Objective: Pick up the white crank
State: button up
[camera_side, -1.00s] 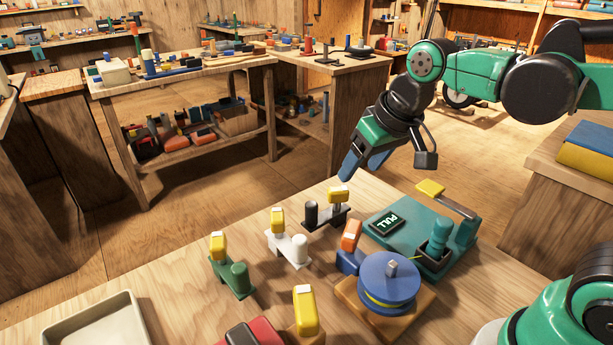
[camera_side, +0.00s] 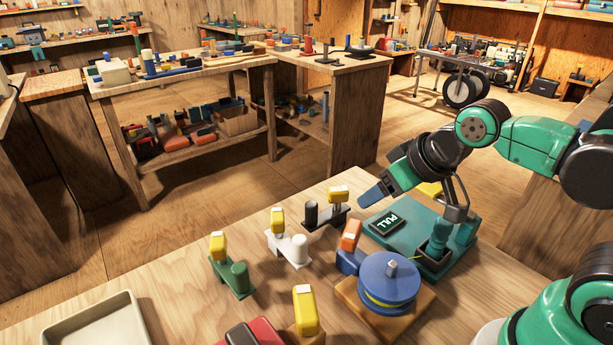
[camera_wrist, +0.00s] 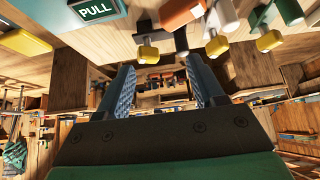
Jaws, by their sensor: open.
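The white crank (camera_side: 290,250) lies on the wooden bench in the side view, a flat arm with a white round post at one end and a yellow knob (camera_side: 277,220) at the other. In the wrist view, the white crank (camera_wrist: 222,14) shows upside down at the top right, with its yellow knob below. My gripper (camera_side: 371,193) is above the bench, to the right of and higher than the white crank, beyond the black crank (camera_side: 325,215). In the wrist view, its blue fingers (camera_wrist: 164,85) are apart with nothing between them.
A green crank (camera_side: 232,275) lies left of the white one. To the right are a blue spool (camera_side: 389,280) on a wooden block, an orange-knobbed blue part (camera_side: 350,252) and a teal base with a PULL sign (camera_side: 385,223). An empty tray (camera_side: 95,325) is at front left.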

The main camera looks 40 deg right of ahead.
aim_at(303, 238)
jog(key=shift+c, duration=1.2)
jog(key=w+a+f+m+g+y, duration=0.1)
jog(key=w+a+m, duration=0.1)
jog(key=m, duration=0.4)
jog(key=w+a+f+m+g+y, duration=0.1)
jog(key=a+m+g, duration=0.1)
jog(key=m, duration=0.5)
jog(key=w+a+f+m+g+y, duration=0.2)
jog(key=a+m, duration=0.1)
jog(key=m, duration=0.3)
jog(key=shift+w+a+f+m, duration=0.1)
jog(key=shift+w+a+m, duration=0.2)
jog(key=shift+w+m, duration=0.1)
jog(key=shift+a+f+m+g, duration=0.3)
jog(key=shift+f+m+g, duration=0.1)
jog(key=shift+m, duration=0.3)
jog(key=shift+x, duration=2.7)
